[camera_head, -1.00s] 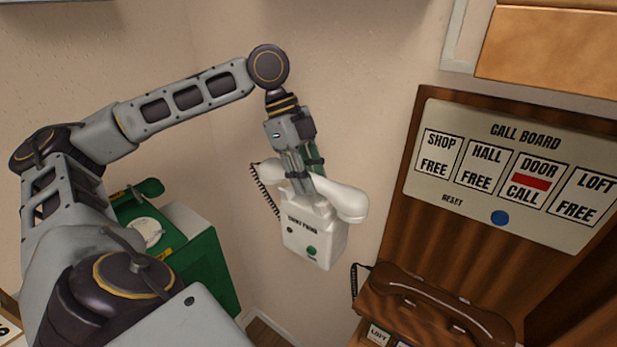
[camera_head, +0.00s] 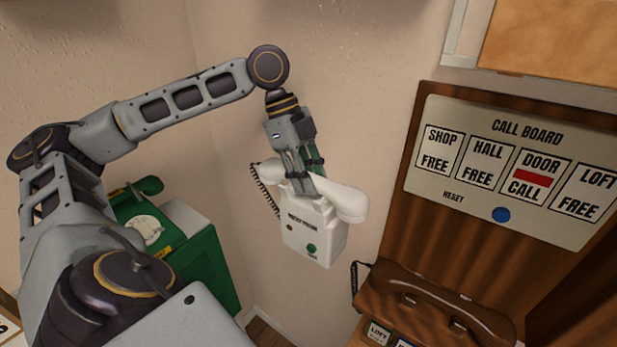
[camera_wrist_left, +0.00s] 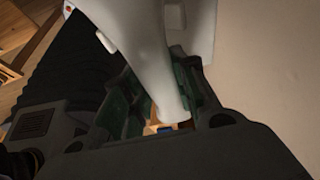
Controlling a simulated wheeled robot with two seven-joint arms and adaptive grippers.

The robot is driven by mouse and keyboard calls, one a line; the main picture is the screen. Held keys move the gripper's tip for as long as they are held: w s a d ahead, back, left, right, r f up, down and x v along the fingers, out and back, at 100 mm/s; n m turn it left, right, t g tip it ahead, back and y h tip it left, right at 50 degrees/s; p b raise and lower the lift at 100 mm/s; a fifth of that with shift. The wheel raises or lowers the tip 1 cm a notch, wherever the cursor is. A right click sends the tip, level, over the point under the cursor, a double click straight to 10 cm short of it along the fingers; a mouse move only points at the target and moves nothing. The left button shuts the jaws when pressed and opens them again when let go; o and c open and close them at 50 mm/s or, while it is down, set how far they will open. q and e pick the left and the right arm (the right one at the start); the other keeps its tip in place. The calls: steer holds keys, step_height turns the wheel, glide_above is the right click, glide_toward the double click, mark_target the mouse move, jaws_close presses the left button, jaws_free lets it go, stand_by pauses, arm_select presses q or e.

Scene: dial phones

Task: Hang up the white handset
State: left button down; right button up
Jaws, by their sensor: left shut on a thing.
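The white handset (camera_head: 348,202) lies across the top of the white wall phone (camera_head: 314,240), tilted down to the right. I cannot tell whether it is fully seated in its cradle. My left gripper (camera_head: 303,190) comes down from above and is shut on the white handset at its middle. In the left wrist view the fingers (camera_wrist_left: 165,110) are around a white part (camera_wrist_left: 150,45) that fills the upper middle. The coiled black cord (camera_head: 264,190) hangs at the left of the white phone. My right gripper is not in view.
A green dial phone (camera_head: 195,262) is behind my left arm at the left. A brown handset (camera_head: 440,305) rests on a wooden phone at the lower right. The call board (camera_head: 500,215) stands at the right, with DOOR marked CALL in red.

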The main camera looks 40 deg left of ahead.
arm_select(q)
steer(key=shift+f+b, duration=0.4)
steer(key=shift+f, duration=0.1)
stand_by(0.3)
steer(key=c, duration=1.1)
jaws_free()
steer(key=shift+o, duration=0.2)
steer(key=shift+v, duration=3.75)
